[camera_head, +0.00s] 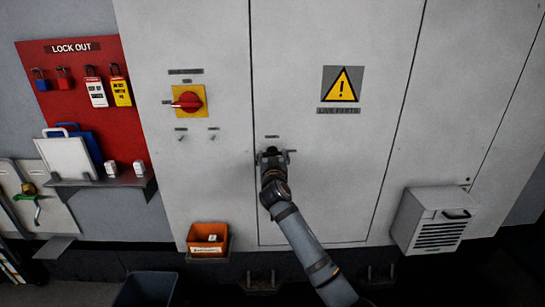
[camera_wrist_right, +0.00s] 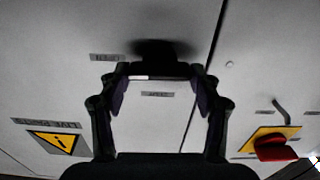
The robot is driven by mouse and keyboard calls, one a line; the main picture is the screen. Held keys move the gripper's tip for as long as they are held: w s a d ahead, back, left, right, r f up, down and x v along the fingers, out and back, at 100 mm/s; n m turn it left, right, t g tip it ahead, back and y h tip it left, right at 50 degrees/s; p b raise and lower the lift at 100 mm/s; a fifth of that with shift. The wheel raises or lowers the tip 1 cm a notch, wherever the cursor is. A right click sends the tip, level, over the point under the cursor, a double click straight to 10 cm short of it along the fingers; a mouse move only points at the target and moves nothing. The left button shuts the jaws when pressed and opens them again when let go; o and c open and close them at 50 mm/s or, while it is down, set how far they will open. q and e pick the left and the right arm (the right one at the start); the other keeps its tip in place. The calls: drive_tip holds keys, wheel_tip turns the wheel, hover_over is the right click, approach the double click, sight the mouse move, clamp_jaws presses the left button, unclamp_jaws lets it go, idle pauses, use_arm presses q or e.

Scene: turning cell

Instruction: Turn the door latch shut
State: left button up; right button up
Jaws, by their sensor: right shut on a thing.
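The door latch (camera_head: 291,151) is on the grey cabinet door (camera_head: 330,190), by the seam at the door's left side. My right gripper (camera_head: 271,157) is at the latch and covers most of it in the head view. In the right wrist view the dark latch bar (camera_wrist_right: 165,71) lies across between the fingertips of my right gripper (camera_wrist_right: 160,92), which are shut on it. A small label (camera_wrist_right: 107,57) and another label (camera_wrist_right: 157,94) are on the panel near the latch. My left gripper is not in view.
A red rotary switch on a yellow plate (camera_head: 188,101) is left of the latch. A warning sign (camera_head: 342,84) is on the door. An orange bin (camera_head: 207,238) is low on the left, a vented box (camera_head: 435,220) at the right. A red lockout board (camera_head: 90,110) hangs far left.

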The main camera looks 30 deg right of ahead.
drive_tip(key=shift+w+a+f+n+p, duration=0.1)
drive_tip(key=shift+n+p, duration=1.7)
drive_tip(key=shift+n, duration=2.5)
drive_tip(key=shift+a+f+n+p, duration=0.1)
drive_tip(key=shift+n+p, duration=1.65)
drive_tip(key=shift+n, duration=2.55)
drive_tip(key=shift+f, duration=0.1)
drive_tip(key=o, duration=1.2)
drive_tip(key=shift+c, duration=0.2)
